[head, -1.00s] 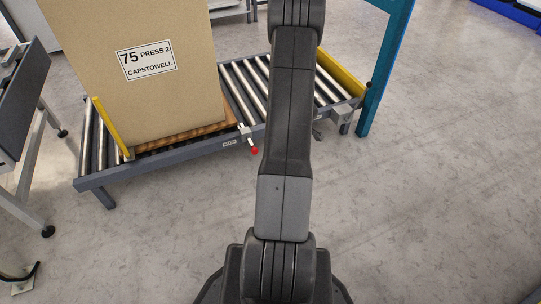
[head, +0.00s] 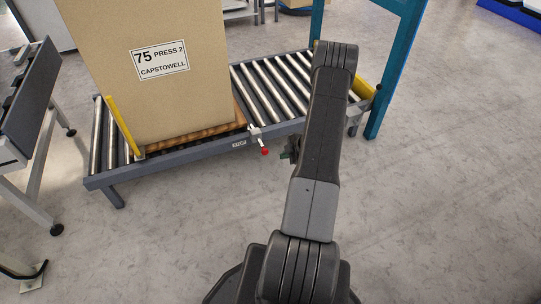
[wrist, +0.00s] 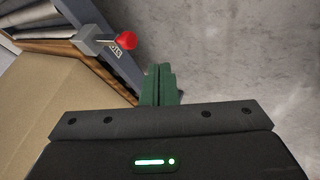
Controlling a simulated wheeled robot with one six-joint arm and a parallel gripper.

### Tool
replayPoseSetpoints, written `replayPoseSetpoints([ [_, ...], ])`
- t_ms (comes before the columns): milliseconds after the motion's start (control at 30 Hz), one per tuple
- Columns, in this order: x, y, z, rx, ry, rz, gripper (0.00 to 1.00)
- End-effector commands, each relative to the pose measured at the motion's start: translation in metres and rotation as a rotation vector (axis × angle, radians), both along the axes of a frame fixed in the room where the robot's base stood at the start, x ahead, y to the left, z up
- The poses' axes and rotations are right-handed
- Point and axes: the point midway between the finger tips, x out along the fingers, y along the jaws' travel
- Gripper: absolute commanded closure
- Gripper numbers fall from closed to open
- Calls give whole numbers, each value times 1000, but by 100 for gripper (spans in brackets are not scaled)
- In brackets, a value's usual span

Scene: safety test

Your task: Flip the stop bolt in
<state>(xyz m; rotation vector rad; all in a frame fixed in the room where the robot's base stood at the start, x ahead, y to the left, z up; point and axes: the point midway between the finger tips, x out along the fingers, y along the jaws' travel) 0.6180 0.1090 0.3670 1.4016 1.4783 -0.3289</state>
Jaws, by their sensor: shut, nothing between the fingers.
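The stop bolt (head: 257,140) is a small grey metal block with a short rod and a red knob, on the near side rail of the roller conveyor. The rod sticks outward from the rail, with the red knob at its outer end. In the wrist view the red knob (wrist: 126,41) is up and left of my gripper. My gripper (wrist: 161,72) has green fingers, shut and empty, apart from the knob. In the head view the gripper (head: 290,150) shows partly, just right of the knob, with my arm hiding the rest.
A tall cardboard box (head: 150,95), labelled "75 PRESS 2 CAPSTOWELL", stands on a wooden pallet on the conveyor (head: 160,162), behind the bolt. Yellow bars and a teal post (head: 396,70) flank the conveyor. A grey stand (head: 30,105) is at left. The floor in front is clear.

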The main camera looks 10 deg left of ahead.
Motion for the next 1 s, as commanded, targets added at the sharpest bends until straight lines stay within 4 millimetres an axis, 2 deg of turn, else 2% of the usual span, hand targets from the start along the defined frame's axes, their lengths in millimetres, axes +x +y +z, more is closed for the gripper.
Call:
replayPoseSetpoints([
  [233,3,11,-18,-1,2,1,100],
  [633,21,60,-86,-1,2,1,100],
  [800,43,71,-80,-1,-2,-2,100],
  [1000,54,77,-78,0,-1,-1,100],
])
